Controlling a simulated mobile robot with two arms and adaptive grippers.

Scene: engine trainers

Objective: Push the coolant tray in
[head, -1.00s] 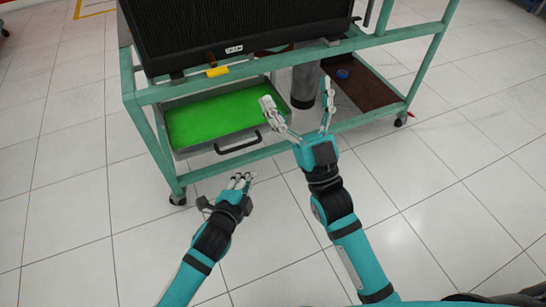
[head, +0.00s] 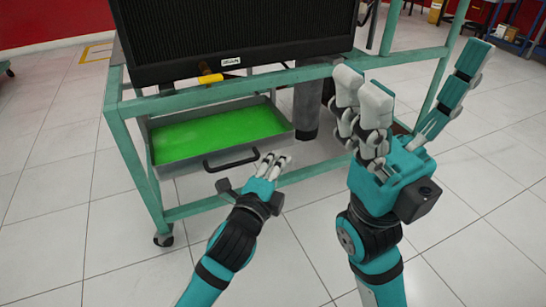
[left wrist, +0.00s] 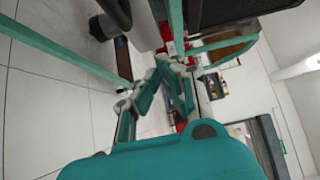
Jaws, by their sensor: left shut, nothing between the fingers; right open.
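The coolant tray (head: 180,166) is a grey pan of bright green liquid (head: 222,131), low inside the teal cart in the head view. Its black handle (head: 231,161) is on the front wall facing me. My left gripper (head: 273,160) is shut and empty, close to the right end of the handle. I cannot tell whether it touches the handle or the tray. The left gripper's fingers also show in the left wrist view (left wrist: 163,75); the tray is not clearly seen there. My right gripper (head: 415,95) is open, raised in front of the cart's right side.
The black radiator (head: 230,35) stands above the tray on the cart frame (head: 128,150). A yellow fitting (head: 210,78) sits beneath it. A grey cylinder (head: 306,108) stands right of the tray. The cart's lower rail crosses below the tray front. The floor ahead is clear.

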